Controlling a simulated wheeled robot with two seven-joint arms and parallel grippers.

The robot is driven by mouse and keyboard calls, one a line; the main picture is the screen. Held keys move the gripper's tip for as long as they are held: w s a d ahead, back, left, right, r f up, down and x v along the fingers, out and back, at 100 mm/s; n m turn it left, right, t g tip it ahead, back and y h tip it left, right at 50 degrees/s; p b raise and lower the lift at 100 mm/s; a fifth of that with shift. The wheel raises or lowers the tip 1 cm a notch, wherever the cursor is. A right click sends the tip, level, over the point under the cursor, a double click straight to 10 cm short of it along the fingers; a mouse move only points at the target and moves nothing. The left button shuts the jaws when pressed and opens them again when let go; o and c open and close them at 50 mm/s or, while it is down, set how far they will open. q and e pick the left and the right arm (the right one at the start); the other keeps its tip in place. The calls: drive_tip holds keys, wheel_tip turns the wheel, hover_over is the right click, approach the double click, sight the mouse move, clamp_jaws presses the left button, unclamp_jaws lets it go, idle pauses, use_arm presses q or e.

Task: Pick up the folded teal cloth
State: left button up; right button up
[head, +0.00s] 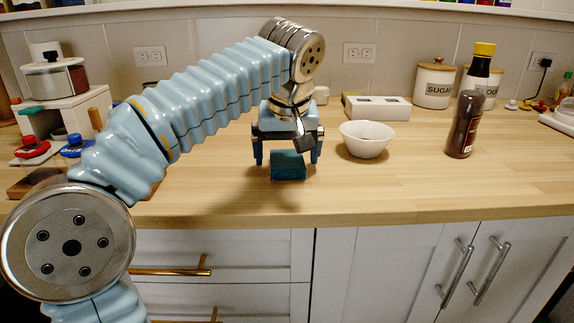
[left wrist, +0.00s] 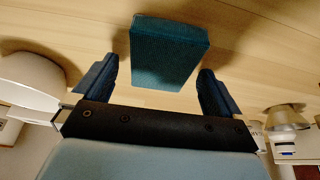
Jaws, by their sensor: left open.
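The folded teal cloth (head: 288,166) is a small block-like bundle on the wooden counter, near its front edge. My left gripper (head: 286,158) is above the counter, pointing down, with its fingers on either side of the cloth in the head view. In the left wrist view the cloth (left wrist: 166,52) lies ahead of the open fingers (left wrist: 155,80), with gaps on both sides. The left gripper is open and empty. My right gripper does not show.
A white bowl (head: 366,139) stands close on the right of the left gripper. A dark sauce bottle (head: 464,125) stands farther right. A white box (head: 377,107) and sugar canister (head: 435,84) are at the back. The counter front around the cloth is clear.

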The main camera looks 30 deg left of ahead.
use_arm(q)
drive_tip(key=shift+f, duration=0.15)
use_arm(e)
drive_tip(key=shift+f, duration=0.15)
use_arm(q)
drive_tip(key=c, duration=1.1)
